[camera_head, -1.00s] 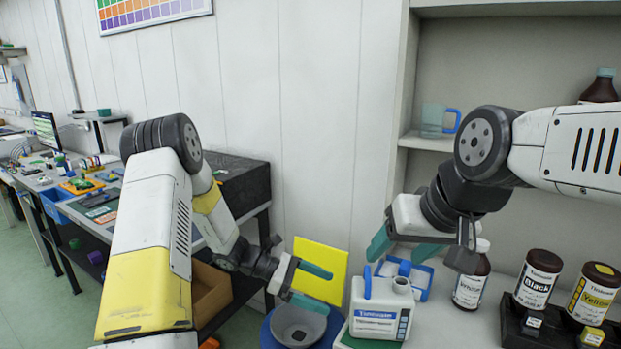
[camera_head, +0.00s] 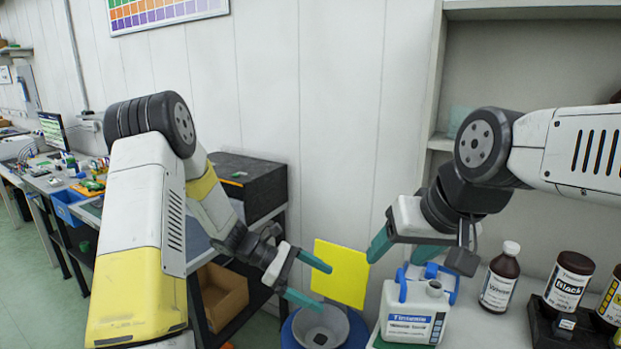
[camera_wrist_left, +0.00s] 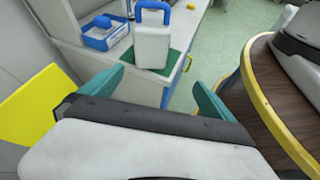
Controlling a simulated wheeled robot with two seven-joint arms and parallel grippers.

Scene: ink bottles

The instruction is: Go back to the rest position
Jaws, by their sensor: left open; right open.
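My left gripper (camera_head: 318,282) is open and empty in the head view, its teal fingers beside a yellow panel and above a grey bowl (camera_head: 321,329). In the left wrist view its two fingers (camera_wrist_left: 155,88) are spread with nothing between them. My right gripper (camera_head: 418,250) is open above and behind a white jug with a blue handle (camera_head: 410,316). Nothing shows in its fingers. The jug also stands on a green mat in the left wrist view (camera_wrist_left: 152,45).
A yellow panel (camera_head: 341,273) stands behind the bowl. A blue tray (camera_head: 442,275) is behind the jug. Brown bottles labelled White (camera_head: 498,279), Black (camera_head: 568,283) and Yellow (camera_head: 613,300) stand at right. A shelf unit (camera_head: 440,110) rises behind my right arm.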

